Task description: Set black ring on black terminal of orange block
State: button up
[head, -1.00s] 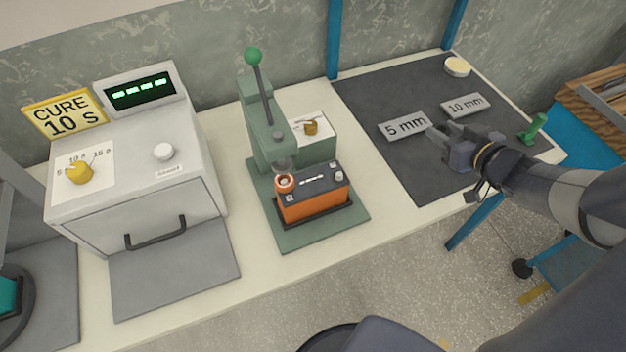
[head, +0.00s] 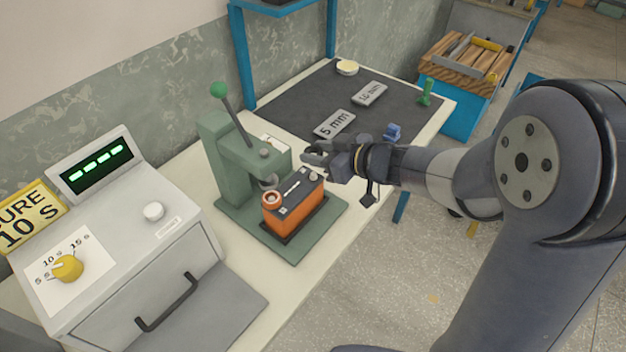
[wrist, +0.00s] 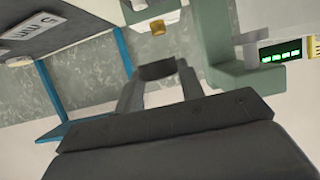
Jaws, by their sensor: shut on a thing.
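The orange block (head: 290,215) with a dark top stands in the green press. An orange-red ring (head: 271,198) sits at its near left terminal. A pale terminal knob (head: 315,177) stands at its far right corner; I see no clearly black terminal. My gripper (head: 312,154) is just above and beyond that right corner, apart from the block. In the wrist view, my gripper (wrist: 157,75) is shut on a dark piece (wrist: 156,70), seen edge-on, which looks like the black ring. In the head view the fingers mostly hide it.
The green press (head: 225,165) rises left of the block, its lever up. The grey oven (head: 140,240) stands at the left. The dark mat (head: 290,105) holds the 5 mm (head: 334,124) and 10 mm plates (head: 370,93), a green peg (head: 426,92) and a small blue piece (head: 392,132).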

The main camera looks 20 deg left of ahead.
aim_at(319, 181)
notch_tip(319, 181, down, 7)
jog(key=shift+r+b, duration=0.15)
jog(key=shift+b, duration=0.6)
jog(key=shift+f, duration=0.2)
jog(key=o, duration=0.9)
jog(key=shift+o, duration=0.2)
jog(key=shift+r, duration=0.1)
jog(key=shift+d+r, duration=0.1)
jog(key=shift+r, duration=0.15)
jog(key=p+v, duration=0.1)
jog(key=v, duration=1.1)
jog(key=shift+f, duration=0.1)
